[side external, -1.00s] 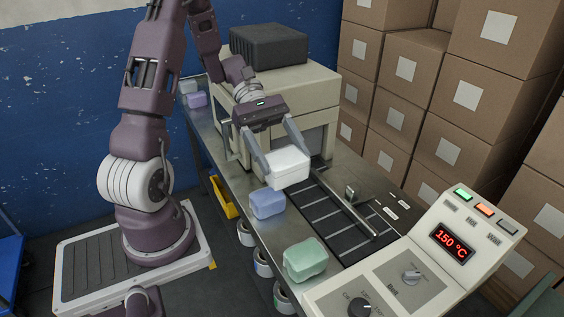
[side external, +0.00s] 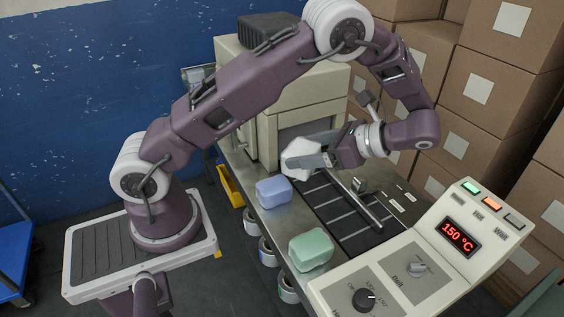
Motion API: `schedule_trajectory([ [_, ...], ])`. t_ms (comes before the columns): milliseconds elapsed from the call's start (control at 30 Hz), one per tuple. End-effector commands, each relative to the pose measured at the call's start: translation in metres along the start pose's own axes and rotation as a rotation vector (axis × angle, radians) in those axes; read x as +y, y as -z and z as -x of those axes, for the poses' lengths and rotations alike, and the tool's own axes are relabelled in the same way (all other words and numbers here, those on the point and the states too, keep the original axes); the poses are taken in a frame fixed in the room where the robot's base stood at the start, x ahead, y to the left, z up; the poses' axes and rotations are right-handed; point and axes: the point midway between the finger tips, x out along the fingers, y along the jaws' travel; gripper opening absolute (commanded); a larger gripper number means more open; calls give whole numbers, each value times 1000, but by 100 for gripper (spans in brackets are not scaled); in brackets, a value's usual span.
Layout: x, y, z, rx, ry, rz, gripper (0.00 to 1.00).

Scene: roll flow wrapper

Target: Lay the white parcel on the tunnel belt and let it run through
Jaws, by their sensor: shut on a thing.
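The white parcel (side external: 298,156) is between the fingers of my gripper (side external: 306,160), which is shut on it. My gripper reaches in from the right, and one finger covers part of the parcel. The parcel is at the left edge of the dark tunnel belt (side external: 333,206), near the tunnel mouth. I cannot tell whether it touches the belt. The beige tunnel (side external: 262,128) stands behind, its opening partly hidden by my arm.
A blue parcel (side external: 274,192) and a green parcel (side external: 311,249) lie on the metal table left of the belt. A rail (side external: 358,200) runs along the belt's right side. The control panel (side external: 410,270) reads 150 °C. Stacked cartons (side external: 497,95) stand at the right.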

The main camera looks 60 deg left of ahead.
Motion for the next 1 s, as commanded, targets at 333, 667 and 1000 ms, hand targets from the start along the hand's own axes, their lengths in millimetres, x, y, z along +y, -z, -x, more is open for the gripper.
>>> schedule_trajectory([
  [333,-35,8,79,2,448,-243,22],
  [667,-39,42,84,-3,541,-299,22],
  [1000,-39,119,41,-3,538,-297,22],
])
